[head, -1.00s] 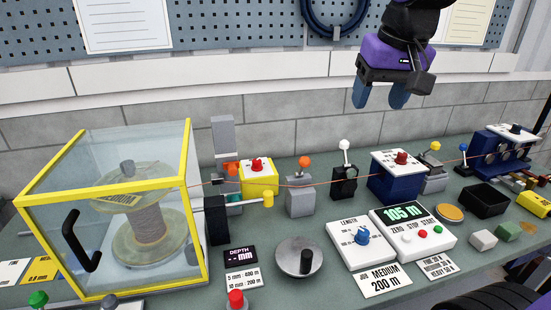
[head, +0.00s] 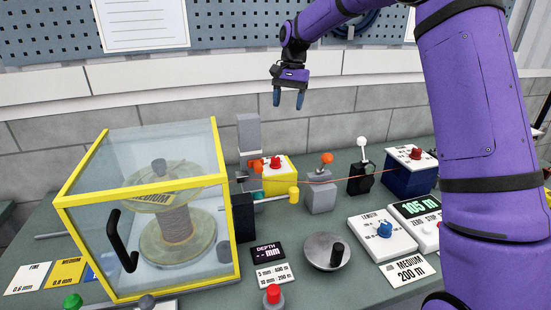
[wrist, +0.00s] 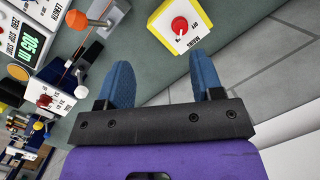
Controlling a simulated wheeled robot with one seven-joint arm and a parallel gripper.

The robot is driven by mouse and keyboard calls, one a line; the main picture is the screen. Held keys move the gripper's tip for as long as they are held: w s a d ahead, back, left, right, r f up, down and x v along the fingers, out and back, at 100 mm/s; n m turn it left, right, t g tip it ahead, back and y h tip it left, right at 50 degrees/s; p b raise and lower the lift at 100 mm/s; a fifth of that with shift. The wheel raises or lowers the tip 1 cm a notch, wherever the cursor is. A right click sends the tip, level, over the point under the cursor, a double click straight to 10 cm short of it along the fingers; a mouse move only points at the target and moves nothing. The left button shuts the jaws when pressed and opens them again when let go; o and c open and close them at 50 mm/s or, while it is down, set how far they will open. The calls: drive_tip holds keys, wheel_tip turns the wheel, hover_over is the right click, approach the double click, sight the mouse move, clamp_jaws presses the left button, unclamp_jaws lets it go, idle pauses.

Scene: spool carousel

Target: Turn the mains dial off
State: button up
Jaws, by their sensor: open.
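The mains dial is a red knob (head: 276,162) on top of a yellow box (head: 282,182) at the back of the bench, near the wall. In the wrist view the red knob (wrist: 180,25) sits on a white plate on the yellow box (wrist: 161,37), beyond my fingers. A white mark shows on the knob, but the setting is too small to read. My gripper (head: 288,102) is open and empty, in the air above the box and apart from it. Its two blue fingers also show in the wrist view (wrist: 165,72).
A clear case with a yellow frame (head: 238,232) and a spool inside stands at the left. A grey tower (head: 249,140) rises beside the yellow box. An orange-knobbed lever (head: 320,192) stands to its right, with a thin wire running past. Air above is clear.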

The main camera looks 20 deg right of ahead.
sight(275, 158)
drive_tip(key=w+f+m+g+y, duration=0.2)
drive_tip(key=w+f, duration=0.7)
drive_tip(key=f, duration=0.3)
drive_tip(key=x, duration=0.7)
drive_tip(key=d+x, duration=0.1)
drive_tip(key=x, duration=0.2)
drive_tip(key=shift+s+f, duration=0.25)
drive_tip(key=shift+f, duration=0.2)
drive_tip(key=shift+c, duration=0.3)
drive_tip(key=c, duration=0.8)
drive_tip(key=shift+h, duration=0.3)
drive_tip(key=shift+c, duration=0.2)
